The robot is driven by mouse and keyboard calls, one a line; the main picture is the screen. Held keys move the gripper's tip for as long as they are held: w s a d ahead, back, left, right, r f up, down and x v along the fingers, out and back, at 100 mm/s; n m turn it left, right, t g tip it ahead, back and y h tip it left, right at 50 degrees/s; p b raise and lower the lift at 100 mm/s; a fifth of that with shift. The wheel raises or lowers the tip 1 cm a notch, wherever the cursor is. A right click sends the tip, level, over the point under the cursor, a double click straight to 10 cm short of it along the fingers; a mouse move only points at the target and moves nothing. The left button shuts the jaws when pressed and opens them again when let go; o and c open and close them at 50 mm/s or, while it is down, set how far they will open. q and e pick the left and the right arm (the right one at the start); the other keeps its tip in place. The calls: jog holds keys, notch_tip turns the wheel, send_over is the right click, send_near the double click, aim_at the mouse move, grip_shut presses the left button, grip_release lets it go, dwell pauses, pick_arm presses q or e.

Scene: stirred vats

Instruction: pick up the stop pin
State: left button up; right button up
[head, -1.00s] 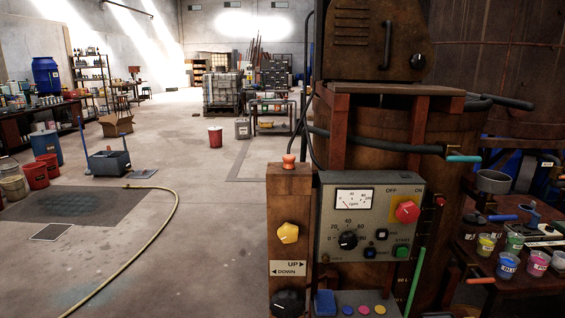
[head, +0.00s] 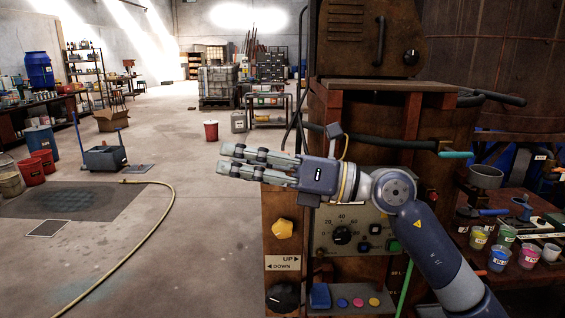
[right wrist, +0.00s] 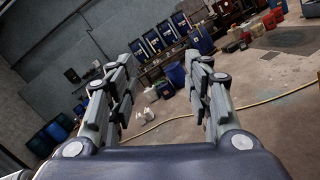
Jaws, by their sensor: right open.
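The orange-red peg on top of the wooden post, which looks like the stop pin, is hidden behind my right gripper in the head view. The post (head: 275,203) shows below the gripper, with a yellow knob and an UP/DOWN label. My right gripper (head: 226,159) lies across the top of the post, fingers pointing left, open and empty. In the right wrist view its two fingers (right wrist: 160,70) are apart with only the distant room between them, and no pin shows there. I cannot tell its distance from the peg. My left gripper is not in view.
A control box (head: 375,222) with a dial is partly behind my right arm. A rusty vat and housing (head: 362,38) rise behind it. A bench with paint cups (head: 479,238) stands at right. A yellow hose (head: 150,233) crosses the open floor at left.

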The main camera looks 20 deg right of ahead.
jog(key=w+d+r+m+t+h, duration=0.1)
jog(key=w+d+h, duration=0.2)
jog(key=d+h, duration=0.4)
jog(key=w+d+t+h, duration=0.1)
jog(key=w+d+h, duration=0.25)
jog(key=d, duration=0.65)
jog(key=shift+h, duration=0.45)
jog(key=p+x, duration=0.2)
jog(key=x, duration=0.2)
jog(key=p+x, duration=0.2)
jog(key=x, duration=0.3)
jog(key=shift+w+a+f, duration=0.1)
jog(key=shift+w+a, duration=0.05)
jog(key=shift+a, duration=0.2)
jog(key=shift+w+a+f, duration=0.1)
jog(key=shift+w+f, duration=0.05)
jog(key=shift+w, duration=0.05)
jog(key=shift+s, duration=0.15)
jog(key=c, duration=1)
